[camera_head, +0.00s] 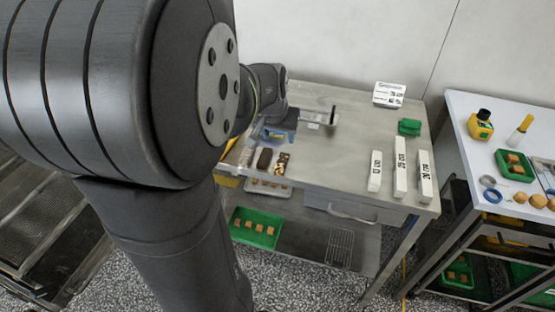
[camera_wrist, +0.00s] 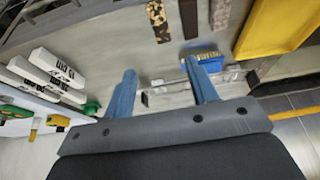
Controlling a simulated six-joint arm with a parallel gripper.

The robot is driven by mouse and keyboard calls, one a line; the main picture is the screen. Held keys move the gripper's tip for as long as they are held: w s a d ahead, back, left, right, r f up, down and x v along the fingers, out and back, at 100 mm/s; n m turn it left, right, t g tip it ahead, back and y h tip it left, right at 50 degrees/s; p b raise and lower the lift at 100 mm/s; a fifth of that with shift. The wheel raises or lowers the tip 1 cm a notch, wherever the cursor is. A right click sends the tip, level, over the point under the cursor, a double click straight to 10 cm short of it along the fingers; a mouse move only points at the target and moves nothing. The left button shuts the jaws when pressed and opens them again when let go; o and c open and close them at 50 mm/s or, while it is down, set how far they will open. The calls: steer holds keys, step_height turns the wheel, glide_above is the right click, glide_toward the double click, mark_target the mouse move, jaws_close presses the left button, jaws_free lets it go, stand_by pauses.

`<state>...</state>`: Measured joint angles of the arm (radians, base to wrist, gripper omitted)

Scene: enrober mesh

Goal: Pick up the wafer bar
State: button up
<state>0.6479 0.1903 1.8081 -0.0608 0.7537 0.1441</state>
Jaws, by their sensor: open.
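Three bars lie side by side near the left edge of the steel table (camera_head: 340,150). They are a pale greyish one (camera_head: 246,155), a dark brown one (camera_head: 264,158) and one speckled brown and cream (camera_head: 283,162). I cannot tell for sure which is the wafer bar. In the wrist view the speckled bar (camera_wrist: 157,20), the dark bar (camera_wrist: 189,17) and the pale one (camera_wrist: 220,14) show at the top, beyond my fingertips. My gripper (camera_wrist: 161,70) is open, with its two blue fingers apart and no bar between them. The arm hides most of it in the head view.
A blue brush-like item (camera_wrist: 203,62) lies beside the right finger. White labelled blocks (camera_head: 400,168) stand at the table's right, with a green tray (camera_head: 409,127) and a sign (camera_head: 389,94) behind. A yellow object (camera_wrist: 275,28) is at the wrist view's upper right. The table's middle is mostly clear.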

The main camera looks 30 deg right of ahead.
glide_above(282, 162)
steer(key=s+a, duration=0.1)
step_height(282, 162, down, 9)
steer(key=shift+s+f, duration=0.1)
steer(key=shift+s, duration=0.05)
steer(key=f, duration=0.4)
steer(key=shift+w, duration=0.35)
steer(key=shift+w+d+f, duration=0.2)
steer(key=shift+d+f, duration=0.05)
steer(key=shift+f, duration=0.25)
steer(key=c, duration=0.9)
